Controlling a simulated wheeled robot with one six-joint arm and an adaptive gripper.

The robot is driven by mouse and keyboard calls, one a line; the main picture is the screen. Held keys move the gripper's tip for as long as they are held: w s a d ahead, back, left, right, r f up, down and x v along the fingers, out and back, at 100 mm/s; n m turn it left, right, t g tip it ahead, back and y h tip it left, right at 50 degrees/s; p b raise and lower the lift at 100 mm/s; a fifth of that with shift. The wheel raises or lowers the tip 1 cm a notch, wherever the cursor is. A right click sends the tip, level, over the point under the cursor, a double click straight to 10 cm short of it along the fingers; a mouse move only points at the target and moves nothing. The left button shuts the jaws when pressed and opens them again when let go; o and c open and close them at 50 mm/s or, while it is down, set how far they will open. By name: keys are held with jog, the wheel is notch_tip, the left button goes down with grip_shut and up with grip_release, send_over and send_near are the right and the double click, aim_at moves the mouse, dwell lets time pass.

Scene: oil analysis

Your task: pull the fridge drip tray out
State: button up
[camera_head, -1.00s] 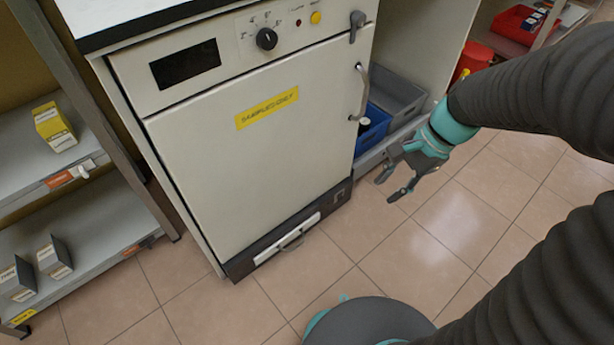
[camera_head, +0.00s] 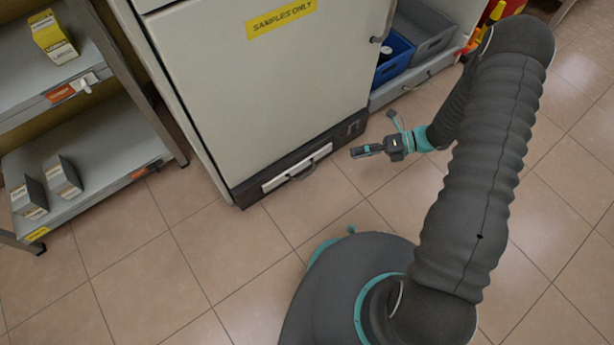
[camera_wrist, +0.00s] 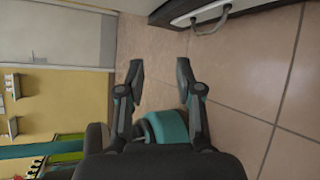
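The drip tray (camera_head: 297,167) is a white front panel with a dark handle, set in the black plinth at the bottom of the fridge (camera_head: 265,85). Its front looks flush with the plinth.
A shelf unit (camera_head: 100,150) with small boxes stands left of the fridge. A blue bin (camera_head: 393,58) and a grey bin (camera_head: 428,40) sit in an open bay to the right. The tiled floor (camera_head: 180,265) before the fridge is clear.

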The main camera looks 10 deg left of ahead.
aim_at(307, 175)
jog(key=f+m+t+y, duration=0.1)
jog(key=f+m, duration=0.1)
jog(key=f, duration=0.2)
jog(key=s+f+m, duration=0.1)
jog(key=f+m, duration=0.2)
jog(key=f, duration=0.2)
jog(key=s+a+f+m+t+y+b, duration=0.1)
jog(key=f+m, duration=0.1)
jog(key=f, duration=0.2)
jog(key=shift+a+f+m+t+y, duration=0.1)
jog(key=shift+f+m+t+y, duration=0.05)
jog(key=shift+m+t+y, duration=0.2)
jog(key=shift+a+f, duration=0.2)
jog(key=shift+a, duration=0.3)
jog(key=a, duration=0.4)
jog(key=a+f, duration=0.1)
jog(key=a, duration=0.3)
jog(key=s+a+b, duration=0.1)
jog(key=a, duration=0.3)
jog(key=shift+s+a+f, duration=0.1)
jog(key=shift+a+f, duration=0.25)
grip_shut()
